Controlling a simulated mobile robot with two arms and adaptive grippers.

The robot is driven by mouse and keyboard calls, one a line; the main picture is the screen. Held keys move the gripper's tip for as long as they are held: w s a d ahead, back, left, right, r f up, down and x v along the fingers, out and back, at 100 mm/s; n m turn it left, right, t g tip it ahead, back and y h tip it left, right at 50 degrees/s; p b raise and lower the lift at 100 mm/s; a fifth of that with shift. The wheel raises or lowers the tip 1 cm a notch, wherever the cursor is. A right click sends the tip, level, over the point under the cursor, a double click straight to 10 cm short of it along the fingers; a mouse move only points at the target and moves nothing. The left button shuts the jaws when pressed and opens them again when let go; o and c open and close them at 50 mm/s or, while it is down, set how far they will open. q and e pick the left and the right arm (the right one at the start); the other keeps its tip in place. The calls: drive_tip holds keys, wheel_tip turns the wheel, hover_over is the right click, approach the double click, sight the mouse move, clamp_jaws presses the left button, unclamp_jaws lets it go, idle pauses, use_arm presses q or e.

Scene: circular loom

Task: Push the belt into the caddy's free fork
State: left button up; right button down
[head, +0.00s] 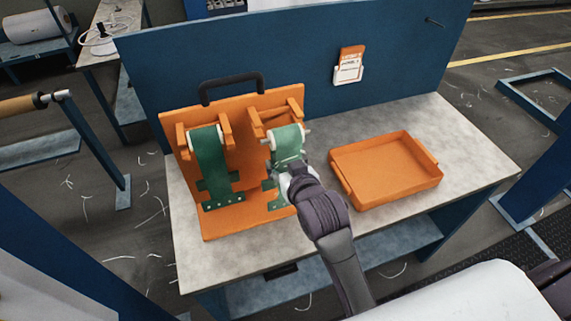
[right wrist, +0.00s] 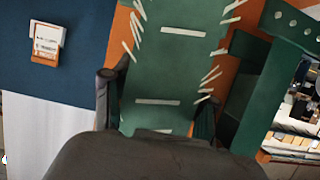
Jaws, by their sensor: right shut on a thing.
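The orange caddy (head: 255,222) with a black handle stands on the bench and has two forks. The left fork (head: 183,138) has a dark green belt (head: 210,165) on a white roller hanging in it. A paler green belt (head: 287,138) on a white roller is at the right fork (head: 259,120); I cannot tell whether its roller ends sit in the slots. My right gripper (head: 288,172) is shut on this belt below the roller. In the right wrist view the belt (right wrist: 168,75), with white lacing along its edges, lies between my right fingers (right wrist: 155,112).
An empty orange tray (head: 437,185) lies on the grey bench top (head: 222,262), right of the caddy. A blue panel (head: 300,60) with an orange-and-white card holder (head: 350,65) rises behind. Bench top around the tray is clear.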

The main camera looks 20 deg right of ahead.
sight(285, 142)
drive_tip(key=shift+w+r, duration=0.1)
drive_tip(key=shift+w, duration=0.55)
drive_tip(key=shift+w, duration=0.15)
drive_tip(key=shift+w+a+p, duration=0.1)
drive_tip(key=shift+w+p, duration=0.4)
drive_tip(key=shift+w, duration=1.1)
drive_tip(key=shift+c, duration=1.2)
unclamp_jaws()
drive_tip(key=shift+w, duration=0.1)
drive_tip(key=v, duration=1.2)
